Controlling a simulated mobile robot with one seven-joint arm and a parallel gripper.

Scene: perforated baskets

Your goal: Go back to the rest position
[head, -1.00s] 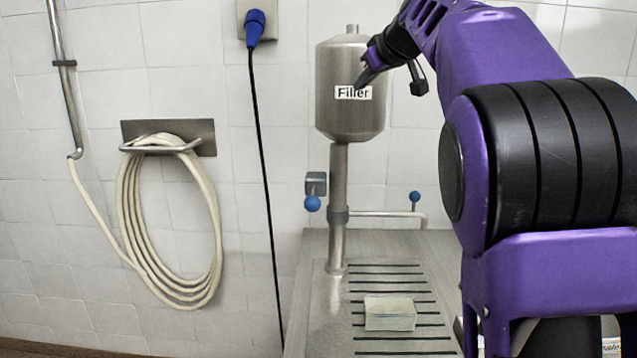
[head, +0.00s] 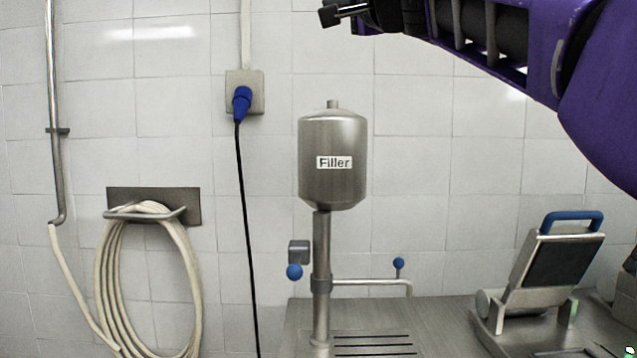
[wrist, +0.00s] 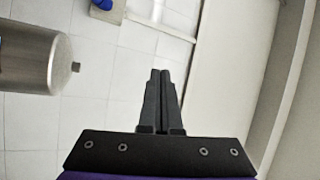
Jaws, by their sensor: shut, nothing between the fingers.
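My gripper (wrist: 160,75) shows in the wrist view with its two black fingers together and nothing between them. It is in front of the white tiled wall. In the head view my purple arm reaches across the top right, and the fingertips are not clearly seen there. The steel filler tank (head: 332,185), labelled "Filler", stands below and left of the arm. Its rounded end also shows at the left of the wrist view (wrist: 30,55), apart from the fingers.
A steel counter (head: 450,312) with a slotted drain (head: 372,345) lies below the tank. A tilted device with a blue handle (head: 572,218) stands at right. A coiled hose (head: 110,285) and a blue plug (head: 241,102) with a black cable are on the wall.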

